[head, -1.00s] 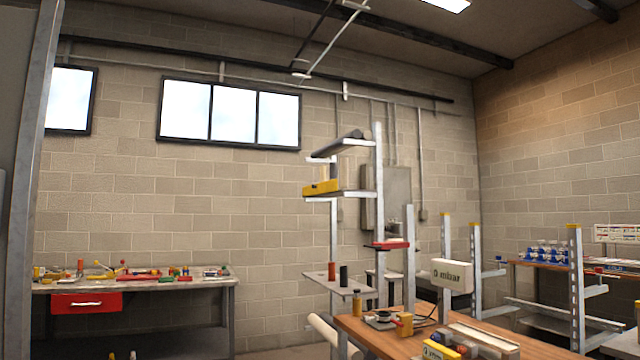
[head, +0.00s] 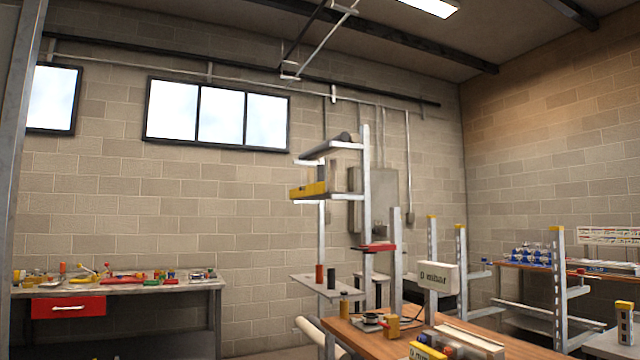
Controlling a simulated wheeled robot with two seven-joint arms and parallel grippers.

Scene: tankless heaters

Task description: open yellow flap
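No yellow flap can be made out for sure. A yellow item (head: 309,190) lies on a shelf of the metal rack in the middle of the head view; whether it has a flap is too small to tell. A box with a yellow top (head: 427,351) stands at the bottom edge on the wooden table, partly cut off. A yellow and grey upright item (head: 624,322) stands at the right edge. Neither of my grippers is in view.
A wooden table (head: 350,333) with tools and a white box (head: 438,277) fills the bottom middle. The metal rack (head: 366,190) rises behind it. A workbench (head: 130,288) with a red drawer (head: 68,307) stands at left. Another table (head: 512,268) with blue items stands at right.

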